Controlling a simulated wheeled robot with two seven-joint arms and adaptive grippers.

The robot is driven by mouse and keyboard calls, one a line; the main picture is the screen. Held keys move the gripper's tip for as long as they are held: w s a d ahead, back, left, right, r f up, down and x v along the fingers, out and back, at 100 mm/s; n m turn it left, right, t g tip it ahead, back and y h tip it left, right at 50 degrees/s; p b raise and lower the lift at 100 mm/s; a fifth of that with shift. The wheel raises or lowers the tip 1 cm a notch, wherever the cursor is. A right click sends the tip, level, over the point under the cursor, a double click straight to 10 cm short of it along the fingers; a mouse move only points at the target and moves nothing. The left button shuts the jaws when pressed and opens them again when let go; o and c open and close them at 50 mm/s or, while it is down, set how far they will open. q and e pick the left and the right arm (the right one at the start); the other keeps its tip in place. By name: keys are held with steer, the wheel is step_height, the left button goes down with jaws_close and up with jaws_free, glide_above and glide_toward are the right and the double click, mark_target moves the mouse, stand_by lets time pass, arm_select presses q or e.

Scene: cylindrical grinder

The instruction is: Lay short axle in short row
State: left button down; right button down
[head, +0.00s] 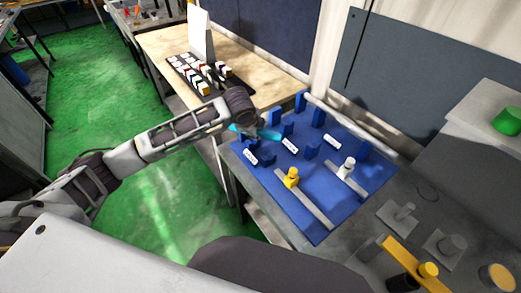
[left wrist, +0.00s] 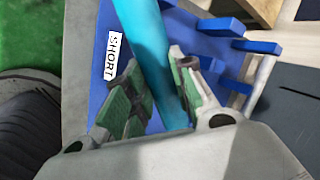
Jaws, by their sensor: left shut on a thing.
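The axle (head: 266,134) also shows in the head view, just beyond the gripper. A white label reading SHORT (left wrist: 113,55) lies on the board to the left of the axle. I cannot tell whether the axle touches any support. My right gripper is not in view.
Blue supports (head: 311,151) stand around the board. A yellow-topped post (head: 292,177) and a white-topped post (head: 347,167) stand on grey rails at its front. A wooden table (head: 165,45) with a rack of small blocks (head: 190,72) is behind left. Machine parts (head: 403,212) stand at right.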

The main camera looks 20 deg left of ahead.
arm_select(q)
steer(key=m, duration=0.1)
steer(key=m+h, duration=0.1)
steer(key=m, duration=0.1)
steer(key=w+d+r+m+h, duration=0.1)
steer(key=shift+w+m+g, duration=0.1)
steer(key=shift+m+g, duration=0.2)
steer(key=shift+m, duration=0.1)
steer(key=shift+w+d+r+m+g+h, duration=0.15)
steer(key=shift+m+h, duration=0.15)
steer(key=shift+m, duration=0.2)
steer(key=shift+s+f+m+g+h, duration=0.15)
steer(key=shift+m+h, duration=0.15)
steer(key=shift+m, duration=0.2)
steer(key=shift+r, duration=0.1)
step_height(320, 180, down, 6)
steer(key=shift+f, duration=0.25)
steer(key=shift+f+p, duration=0.4)
steer(key=shift+f, duration=1.4)
steer(key=shift+f, duration=0.2)
steer(key=c, duration=1.2)
jaws_free()
steer(key=shift+f, duration=0.1)
